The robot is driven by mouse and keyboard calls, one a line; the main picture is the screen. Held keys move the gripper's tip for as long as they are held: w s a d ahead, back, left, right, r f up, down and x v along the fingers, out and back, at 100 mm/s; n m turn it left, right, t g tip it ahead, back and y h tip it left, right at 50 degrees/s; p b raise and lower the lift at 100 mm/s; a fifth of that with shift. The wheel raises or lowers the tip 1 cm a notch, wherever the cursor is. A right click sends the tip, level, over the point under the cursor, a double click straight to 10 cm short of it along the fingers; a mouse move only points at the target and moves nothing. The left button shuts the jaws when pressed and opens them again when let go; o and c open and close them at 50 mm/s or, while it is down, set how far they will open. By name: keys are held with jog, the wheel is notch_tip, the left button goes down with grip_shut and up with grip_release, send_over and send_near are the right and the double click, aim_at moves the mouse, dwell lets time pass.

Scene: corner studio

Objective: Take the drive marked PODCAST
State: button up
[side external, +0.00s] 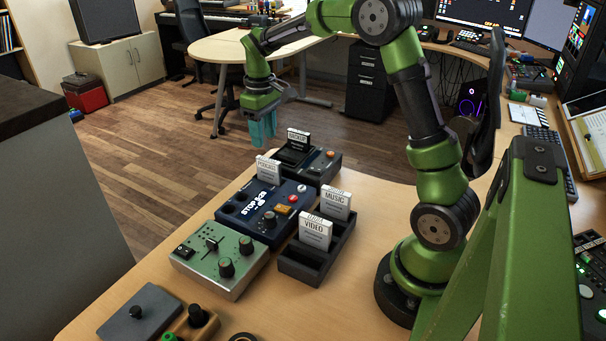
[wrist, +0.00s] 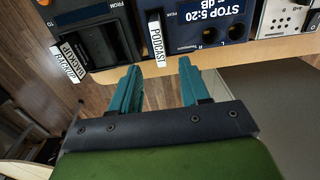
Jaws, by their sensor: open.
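The drive marked PODCAST (wrist: 157,40) stands upright at the edge of a dark blue box in the wrist view, its white label readable. In the side view, the white-labelled drive on the blue box (side external: 268,170) appears to be the same one; its print is small. My gripper (side external: 262,138) is open and empty, pointing down above and behind that drive. In the wrist view, the teal fingers (wrist: 158,78) are apart, with the PODCAST drive just beyond their tips, roughly in line with the gap and not between them.
A drive marked BACKUP (side external: 298,137) stands in a black unit behind. Drives marked MUSIC (side external: 336,204) and VIDEO (side external: 315,232) stand in a black tray (side external: 300,272) in front. A pale green knob box (side external: 220,262) is at the left. Table is clear right of the tray.

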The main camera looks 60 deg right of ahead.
aim_at(269, 169)
notch_tip(269, 169, down, 6)
jog(key=shift+r, duration=0.25)
jog(key=f, duration=0.5)
jog(key=shift+s+f, duration=0.3)
grip_shut()
